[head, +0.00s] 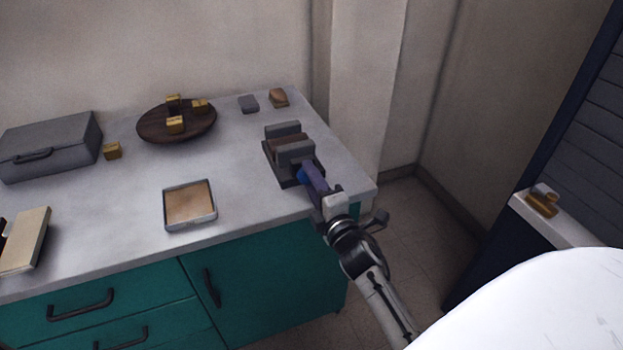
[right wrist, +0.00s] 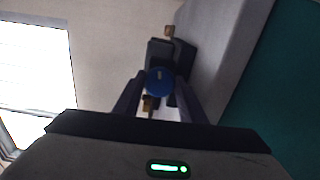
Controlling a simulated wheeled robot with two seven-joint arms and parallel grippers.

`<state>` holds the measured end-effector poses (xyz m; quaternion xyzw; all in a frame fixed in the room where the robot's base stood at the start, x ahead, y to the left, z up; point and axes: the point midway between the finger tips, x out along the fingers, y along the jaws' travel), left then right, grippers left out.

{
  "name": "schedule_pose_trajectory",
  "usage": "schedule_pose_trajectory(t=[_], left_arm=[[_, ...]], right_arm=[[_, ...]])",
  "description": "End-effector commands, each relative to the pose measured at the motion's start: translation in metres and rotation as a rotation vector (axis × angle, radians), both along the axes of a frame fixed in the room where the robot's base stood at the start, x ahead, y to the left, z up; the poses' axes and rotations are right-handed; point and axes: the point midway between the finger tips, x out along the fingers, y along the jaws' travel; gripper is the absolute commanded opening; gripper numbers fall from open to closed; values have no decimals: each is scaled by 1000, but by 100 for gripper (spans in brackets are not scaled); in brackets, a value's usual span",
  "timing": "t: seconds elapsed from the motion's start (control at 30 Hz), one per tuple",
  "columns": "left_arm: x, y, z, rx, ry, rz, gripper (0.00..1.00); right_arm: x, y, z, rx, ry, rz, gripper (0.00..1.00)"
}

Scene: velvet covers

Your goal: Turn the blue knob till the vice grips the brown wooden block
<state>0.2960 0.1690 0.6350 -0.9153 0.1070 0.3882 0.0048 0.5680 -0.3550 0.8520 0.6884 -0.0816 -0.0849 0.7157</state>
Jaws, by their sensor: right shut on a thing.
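The grey vice (head: 297,155) stands on a dark base near the right end of the worktop. The brown wooden block (head: 287,142) sits between its two grey jaws; whether both jaws touch it I cannot tell. The blue knob (head: 302,176) is on the vice's near side, partly hidden by my gripper. My right gripper (head: 312,178) reaches in from the lower right and is shut on the knob. In the right wrist view the round blue knob (right wrist: 160,81) sits between the dark fingertips, with the dark vice (right wrist: 158,52) behind it. My left gripper is not in view.
A round dark tray (head: 150,128) with several yellowish blocks, a grey case (head: 50,148) and a shallow square tray (head: 168,222) stand to the left. A grey block (head: 248,104) and a brown piece (head: 279,97) lie behind the vice.

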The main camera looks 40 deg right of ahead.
Motion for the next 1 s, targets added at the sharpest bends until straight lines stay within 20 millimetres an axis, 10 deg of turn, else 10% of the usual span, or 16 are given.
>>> schedule_pose_trajectory(t=[0.53, 0.57, 0.63, 1.0], left_arm=[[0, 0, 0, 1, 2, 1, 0], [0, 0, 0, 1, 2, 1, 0], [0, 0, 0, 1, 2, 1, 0], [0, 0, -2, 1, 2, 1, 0]], right_arm=[[0, 0, 0, 21, -5, 1, 15], [0, 1, 0, 21, -5, 1, 42], [0, 0, 0, 21, -5, 1, 54], [0, 0, -1, -47, 11, 0, 56]])
